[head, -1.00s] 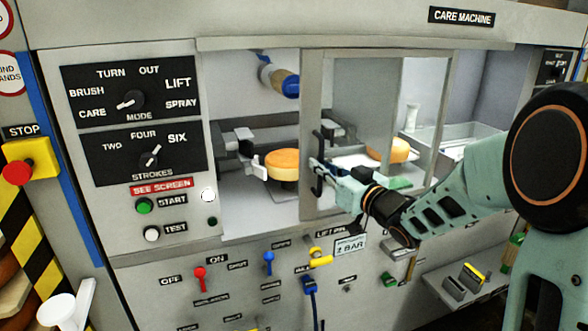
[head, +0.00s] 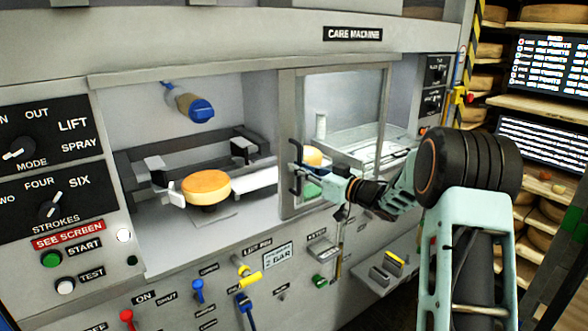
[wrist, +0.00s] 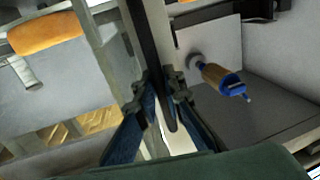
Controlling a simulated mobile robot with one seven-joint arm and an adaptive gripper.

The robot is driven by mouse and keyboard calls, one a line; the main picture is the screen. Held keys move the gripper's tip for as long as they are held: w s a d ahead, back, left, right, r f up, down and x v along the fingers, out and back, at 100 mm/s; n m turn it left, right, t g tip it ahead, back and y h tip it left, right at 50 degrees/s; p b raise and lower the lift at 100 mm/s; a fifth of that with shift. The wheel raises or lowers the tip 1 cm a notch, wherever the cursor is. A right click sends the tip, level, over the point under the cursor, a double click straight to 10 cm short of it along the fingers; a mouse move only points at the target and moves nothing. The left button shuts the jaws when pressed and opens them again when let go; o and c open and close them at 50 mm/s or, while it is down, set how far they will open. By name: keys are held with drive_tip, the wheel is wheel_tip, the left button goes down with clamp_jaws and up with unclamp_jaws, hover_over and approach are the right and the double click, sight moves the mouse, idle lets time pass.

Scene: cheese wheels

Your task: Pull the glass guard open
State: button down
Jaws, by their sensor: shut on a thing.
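The glass guard (head: 340,105) is a framed clear pane across the right part of the care machine's front opening. Its dark upright handle (head: 292,180) is on the left frame post. My gripper (head: 302,172) is shut on this handle. In the wrist view the two blue fingers of my gripper (wrist: 165,98) close around the dark handle bar (wrist: 143,35), next to the pale frame post (wrist: 105,50). The left part of the opening is uncovered. My fingers hide part of the handle.
An orange cheese wheel (head: 206,187) sits on a support between clamps in the uncovered part. A blue-ended cylinder (head: 190,103) hangs above it. An orange shape (head: 312,157) shows through the glass. Knobs and levers line the lower front panel, including a yellow lever (head: 249,279).

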drive_tip(key=c, duration=2)
unclamp_jaws()
drive_tip(key=shift+c, duration=0.2)
drive_tip(key=v, duration=1.2)
drive_tip(key=shift+r, duration=0.1)
